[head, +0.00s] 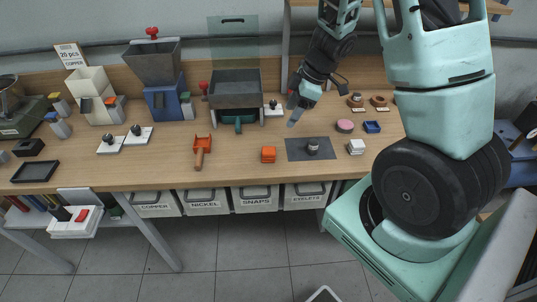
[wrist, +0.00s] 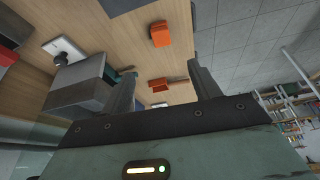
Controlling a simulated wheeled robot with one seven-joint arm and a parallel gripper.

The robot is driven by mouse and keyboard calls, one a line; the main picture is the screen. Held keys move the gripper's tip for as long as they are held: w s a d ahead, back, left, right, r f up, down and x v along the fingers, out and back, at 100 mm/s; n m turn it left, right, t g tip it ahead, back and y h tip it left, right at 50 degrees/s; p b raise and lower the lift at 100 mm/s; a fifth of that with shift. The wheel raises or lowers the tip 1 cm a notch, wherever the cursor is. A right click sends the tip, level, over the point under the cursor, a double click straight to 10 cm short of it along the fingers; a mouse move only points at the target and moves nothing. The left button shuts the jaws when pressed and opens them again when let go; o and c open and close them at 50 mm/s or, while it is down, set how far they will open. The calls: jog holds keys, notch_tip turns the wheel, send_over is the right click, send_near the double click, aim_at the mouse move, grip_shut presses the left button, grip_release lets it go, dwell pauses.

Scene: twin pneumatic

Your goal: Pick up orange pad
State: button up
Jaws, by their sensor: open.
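The orange pad (head: 268,154) is a small block lying on the wooden table near its front edge, left of a dark grey mat. It also shows in the wrist view (wrist: 160,34), at the top between and beyond the fingers. My gripper (head: 295,118) is above the table, behind and to the right of the pad and apart from it. In the wrist view my gripper (wrist: 161,70) has its two fingers spread, with nothing held between them.
An orange scoop (head: 201,146) with a wooden handle lies left of the pad. The grey mat (head: 294,152) carries a small part. A grey hopper (head: 234,88) stands behind. A white pad (head: 356,147), pink disc (head: 345,126) and blue tray (head: 372,127) are to the right.

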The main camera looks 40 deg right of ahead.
aim_at(269, 150)
jog(key=b+x, duration=0.4)
jog(key=x, duration=1.3)
jog(key=shift+s+f, duration=0.15)
jog(key=shift+f, duration=0.05)
jog(key=c, duration=1.1)
